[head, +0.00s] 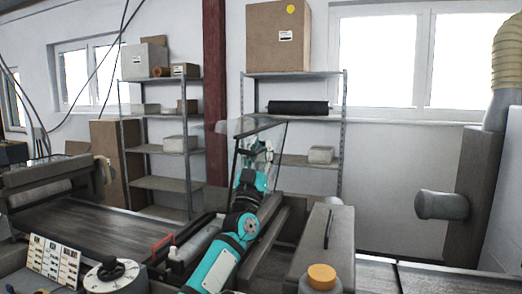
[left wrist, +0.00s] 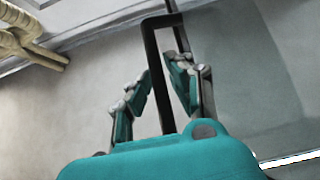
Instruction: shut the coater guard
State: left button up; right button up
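The coater guard is a clear panel (head: 262,127) in a dark frame, raised and tilted above the coater in the head view. In the left wrist view a black handle (left wrist: 149,48) shows, with a faint clear pane beside it on the right. My left gripper (head: 258,146) is up at the guard frame in the head view. In the left wrist view its two teal fingers (left wrist: 160,68) stand apart, on either side of a bar of the handle. I see no clear contact with the bar. My right gripper is not in view.
A conveyor belt (head: 90,226) runs at the left. A control panel with a dial (head: 111,271) stands in front. A grey housing (head: 322,240) with an orange cap (head: 321,276) is right of my arm. Shelves (head: 160,184) and a red column (head: 215,90) stand behind.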

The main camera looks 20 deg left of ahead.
pick_arm(q)
jog(key=shift+c, duration=1.2)
grip_shut()
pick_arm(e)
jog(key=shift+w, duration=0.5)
